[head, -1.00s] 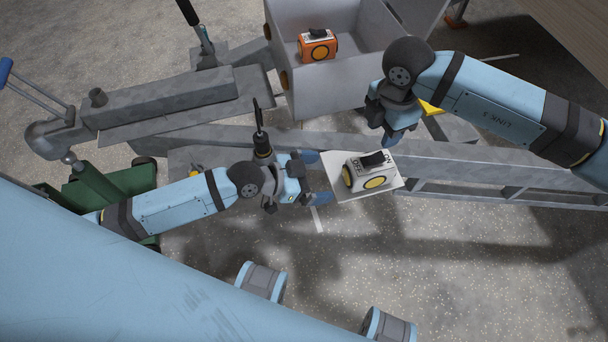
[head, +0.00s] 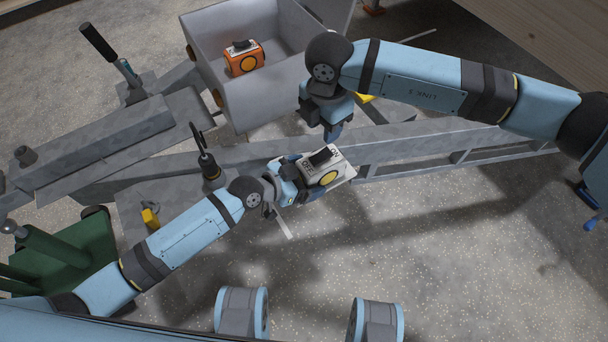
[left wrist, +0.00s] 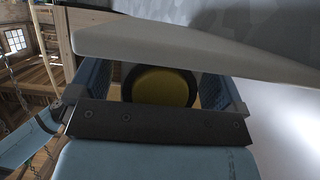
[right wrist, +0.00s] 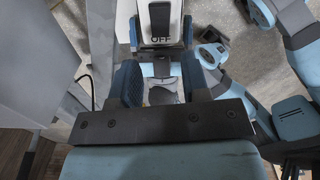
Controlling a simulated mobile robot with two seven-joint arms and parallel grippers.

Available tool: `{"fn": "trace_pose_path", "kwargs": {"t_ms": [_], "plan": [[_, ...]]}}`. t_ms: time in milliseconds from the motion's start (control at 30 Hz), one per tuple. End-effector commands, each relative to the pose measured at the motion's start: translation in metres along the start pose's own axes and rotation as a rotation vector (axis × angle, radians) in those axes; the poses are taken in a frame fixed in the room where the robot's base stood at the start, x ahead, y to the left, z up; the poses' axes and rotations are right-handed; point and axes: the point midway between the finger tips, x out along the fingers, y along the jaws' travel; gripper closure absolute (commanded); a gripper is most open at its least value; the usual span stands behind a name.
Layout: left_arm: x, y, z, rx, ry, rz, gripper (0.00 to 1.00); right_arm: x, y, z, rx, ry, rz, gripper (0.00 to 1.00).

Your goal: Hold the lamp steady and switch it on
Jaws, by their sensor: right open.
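The white lamp (head: 338,171) has a yellow round lens and a black switch on top. In the right wrist view the word OFF shows beside the lamp's switch (right wrist: 160,18). My left gripper (head: 290,180) is at the lamp's left end. My right gripper (head: 333,125) is open and empty above and behind the lamp, pointing down.
An orange lamp (head: 244,58) sits in a grey box (head: 290,85) at the back. A grey beam (head: 420,142) runs behind the white lamp. A black-handled lever (head: 204,150) stands near my left forearm. Open floor (head: 450,230) lies at the front right.

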Motion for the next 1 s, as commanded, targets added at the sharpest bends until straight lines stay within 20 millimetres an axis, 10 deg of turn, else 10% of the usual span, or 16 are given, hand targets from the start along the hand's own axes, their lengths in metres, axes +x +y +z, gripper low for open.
{"fn": "trace_pose_path", "kwargs": {"t_ms": [233, 433, 1000], "plan": [[0.0, 0.0, 0.0, 0.0, 0.0, 0.0, 0.6, 0.0, 0.0, 0.0, 0.0, 0.0, 0.0, 0.57], [0.0, 0.0, 0.0, 0.0, 0.0, 0.0, 0.6, -0.004, 0.001, -0.004, -0.081, -0.02, -0.006, 1.0], [0.0, 0.0, 0.0, -0.001, -0.001, 0.0, 0.6, -0.045, -0.002, -0.042, -1.256, -0.279, -0.281, 1.0]]}}
